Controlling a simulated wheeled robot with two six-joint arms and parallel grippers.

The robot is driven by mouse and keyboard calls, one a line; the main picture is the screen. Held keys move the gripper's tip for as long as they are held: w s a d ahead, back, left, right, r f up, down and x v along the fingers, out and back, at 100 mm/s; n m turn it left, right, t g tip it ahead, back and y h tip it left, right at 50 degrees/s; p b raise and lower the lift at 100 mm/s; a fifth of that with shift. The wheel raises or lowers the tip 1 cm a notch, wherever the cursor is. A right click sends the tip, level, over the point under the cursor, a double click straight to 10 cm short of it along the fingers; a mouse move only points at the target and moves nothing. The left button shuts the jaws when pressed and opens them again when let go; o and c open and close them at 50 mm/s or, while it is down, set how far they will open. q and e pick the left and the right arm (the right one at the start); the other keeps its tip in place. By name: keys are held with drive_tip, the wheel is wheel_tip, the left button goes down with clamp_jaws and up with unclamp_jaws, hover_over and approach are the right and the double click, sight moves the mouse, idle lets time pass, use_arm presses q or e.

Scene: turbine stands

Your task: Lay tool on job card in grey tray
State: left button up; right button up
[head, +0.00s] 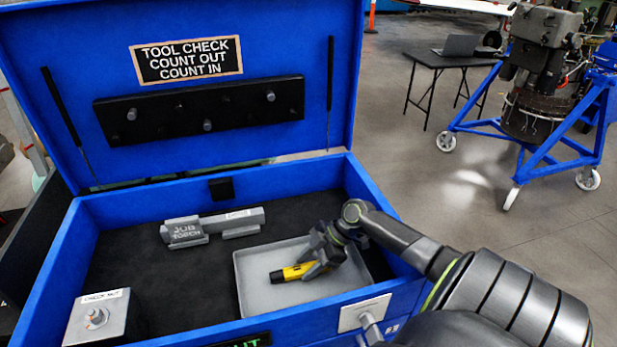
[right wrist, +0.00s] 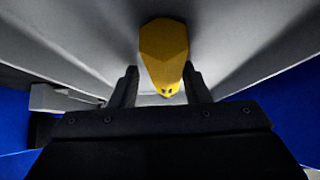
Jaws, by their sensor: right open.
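A yellow tool with a dark end (head: 292,272) lies in the shallow grey tray (head: 262,296) inside the blue chest. My right gripper (head: 318,262) is low over the tray at the tool's right part. In the right wrist view the yellow tool (right wrist: 163,55) lies between the two fingers, which are open around it. I cannot tell whether they touch it. I cannot make out a job card in the tray; the gripper and tool cover part of its floor. My left gripper is not in view.
A grey holder marked JOB TORCH (head: 186,232) stands behind the tray. A grey block marked CHECK NUT (head: 98,315) is at the front left. The raised lid (head: 270,30) has a black peg rack (head: 200,110). The dark chest floor between them is clear.

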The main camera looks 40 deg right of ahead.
drive_tip(key=shift+o, duration=0.3)
drive_tip(key=shift+s+f, duration=0.6)
drive_tip(key=shift+f, duration=0.2)
drive_tip(key=shift+d, duration=0.1)
drive_tip(key=shift+d+r, duration=0.1)
drive_tip(key=shift+r, duration=0.1)
drive_tip(key=shift+o, duration=1.3)
drive_tip(key=shift+d+r+g+p, duration=0.35)
drive_tip(key=shift+r+p, duration=0.15)
drive_tip(key=shift+p, duration=0.15)
drive_tip(key=p+v, duration=0.1)
drive_tip(key=v, duration=0.2)
drive_tip(key=shift+d+p, duration=0.25)
drive_tip(key=shift+p, duration=0.1)
drive_tip(key=shift+s+d+r+p, duration=0.15)
drive_tip(key=shift+r+p, duration=0.1)
drive_tip(key=shift+r, duration=0.2)
drive_tip(key=shift+s+d+r+p, duration=0.1)
drive_tip(key=shift+d+r+p, duration=0.15)
drive_tip(key=shift+r, duration=0.15)
drive_tip(key=shift+s+d+r, duration=0.1)
drive_tip(key=shift+d, duration=0.05)
